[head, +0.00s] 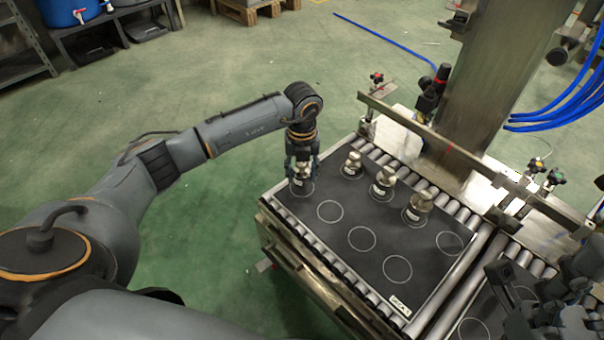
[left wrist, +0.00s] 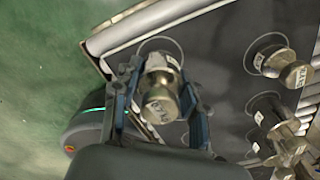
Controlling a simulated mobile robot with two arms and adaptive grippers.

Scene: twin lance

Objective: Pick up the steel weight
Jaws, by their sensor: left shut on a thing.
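My left gripper (head: 302,172) is shut on a steel weight (left wrist: 161,92) at the left corner of the dark mat (head: 330,235). In the left wrist view, the fingers (left wrist: 163,112) flank the weight, which has a knob and a white label. The weight is over or in a white circle; I cannot tell whether it touches the mat. Three more steel weights stand in a row along the back: one (head: 353,164), one (head: 384,183) and one (head: 418,208). My right gripper (head: 540,308) is partly in view at the lower right; its finger state is unclear.
The mat lies on a roller conveyor (head: 455,285) and has several empty white circles in front. A metal rail (head: 450,148) with knobs runs behind it, beside a steel column (head: 505,75). Green floor is open on the left.

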